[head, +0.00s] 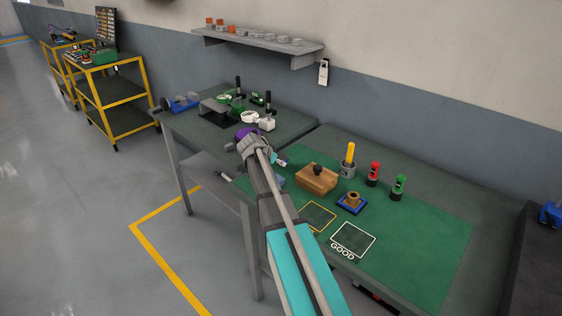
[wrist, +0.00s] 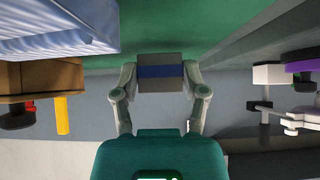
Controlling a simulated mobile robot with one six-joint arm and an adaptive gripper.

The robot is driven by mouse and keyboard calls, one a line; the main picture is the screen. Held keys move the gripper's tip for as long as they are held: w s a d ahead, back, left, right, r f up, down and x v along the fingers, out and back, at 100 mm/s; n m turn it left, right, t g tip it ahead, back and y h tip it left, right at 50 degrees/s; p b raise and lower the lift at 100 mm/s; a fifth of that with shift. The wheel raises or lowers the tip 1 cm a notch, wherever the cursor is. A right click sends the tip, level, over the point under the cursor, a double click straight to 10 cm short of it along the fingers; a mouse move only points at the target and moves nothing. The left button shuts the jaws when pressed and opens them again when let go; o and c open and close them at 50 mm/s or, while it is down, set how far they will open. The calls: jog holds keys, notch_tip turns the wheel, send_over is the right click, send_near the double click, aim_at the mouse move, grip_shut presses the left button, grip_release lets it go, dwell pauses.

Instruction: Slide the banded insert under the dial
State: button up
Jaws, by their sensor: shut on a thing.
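The banded insert (wrist: 160,72) is a small grey block with a dark blue band across its middle. In the wrist view it sits between both fingertips of my gripper (wrist: 160,80), which is shut on it from the sides. In the head view my gripper (head: 280,161) is small and partly hidden by my arm, near the joint between the two worktops; the insert is not clear there. White round parts (head: 249,118) and black posts stand on the left bench behind my arm; I cannot tell which is the dial. The insert is apart from them.
A wooden box with a black knob (head: 317,178), a yellow cylinder (head: 350,154), and red (head: 374,174) and green (head: 398,187) pieces stand on the green mat (head: 430,245). A ribbed blue-white object (wrist: 60,30) is close to my gripper. The mat's right part is clear.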

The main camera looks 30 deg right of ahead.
aim_at(282, 156)
jog(key=shift+r+p, duration=1.6)
jog(key=shift+r, duration=0.25)
jog(key=shift+n+t+y, duration=0.3)
jog(key=shift+n+t, duration=0.4)
jog(key=shift+n, duration=0.2)
jog(key=s+a, duration=0.2)
jog(key=a, duration=0.2)
jog(key=s+a, duration=0.3)
jog(key=a, duration=0.2)
jog(key=s+a, duration=0.3)
jog(key=a, duration=0.2)
jog(key=shift+a, duration=0.25)
jog(key=s+a+n+t, duration=0.1)
jog(key=s+a, duration=0.9)
jog(key=a, duration=0.1)
jog(key=shift+s+a+n+y, duration=0.15)
jog(key=shift+a+n+y, duration=0.15)
jog(key=shift+n+y, duration=0.1)
